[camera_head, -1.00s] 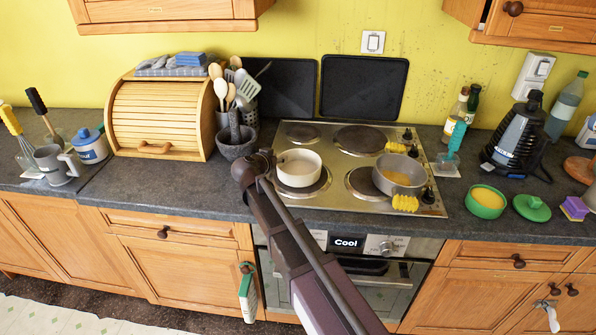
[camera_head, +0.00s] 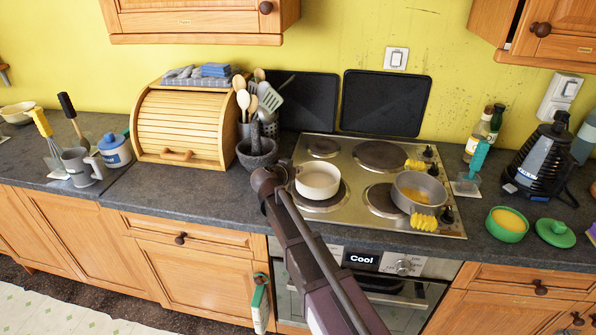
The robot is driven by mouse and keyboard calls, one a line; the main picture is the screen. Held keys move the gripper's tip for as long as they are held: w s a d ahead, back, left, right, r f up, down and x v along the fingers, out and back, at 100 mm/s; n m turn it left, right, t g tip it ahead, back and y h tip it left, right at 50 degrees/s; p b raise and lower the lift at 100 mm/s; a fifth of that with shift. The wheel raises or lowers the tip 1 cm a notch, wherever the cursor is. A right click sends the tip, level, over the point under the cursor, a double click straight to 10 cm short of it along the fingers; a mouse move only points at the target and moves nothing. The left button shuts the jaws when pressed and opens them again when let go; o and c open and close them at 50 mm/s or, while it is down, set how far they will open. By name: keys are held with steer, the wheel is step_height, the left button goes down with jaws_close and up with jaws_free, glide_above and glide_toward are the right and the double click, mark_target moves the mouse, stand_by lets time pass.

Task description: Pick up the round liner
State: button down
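I cannot tell for sure which thing is the round liner. A cream round vessel (camera_head: 318,184) with plain sides stands upright on the front left hotplate. A grey round pan (camera_head: 433,188) stands on the front right hotplate. It has yellow grips on two sides and something yellow inside. The end of my arm, with my gripper (camera_head: 284,165), is close to the left side of the cream vessel. My wrist hides most of the gripper, so its fingers and any contact with the vessel cannot be made out.
A dark stone mortar (camera_head: 257,153) and a utensil holder stand behind and left of my wrist. A wooden bread bin (camera_head: 186,124) is further left. A green bowl (camera_head: 507,226) and a green lid (camera_head: 556,233) lie right of the hob (camera_head: 388,147).

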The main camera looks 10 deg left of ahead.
steer(key=shift+r+p, duration=1.65)
steer(key=shift+r, duration=0.15)
steer(key=s+d, duration=0.4)
steer(key=s, duration=0.3)
steer(key=s+d, duration=0.3)
steer(key=s, duration=0.4)
steer(key=shift+d+r+p, duration=0.35)
steer(key=shift+r+p, duration=0.1)
step_height(320, 180, up, 16)
steer(key=p, duration=1.6)
steer(key=shift+r, duration=0.15)
steer(key=shift+s, duration=0.1)
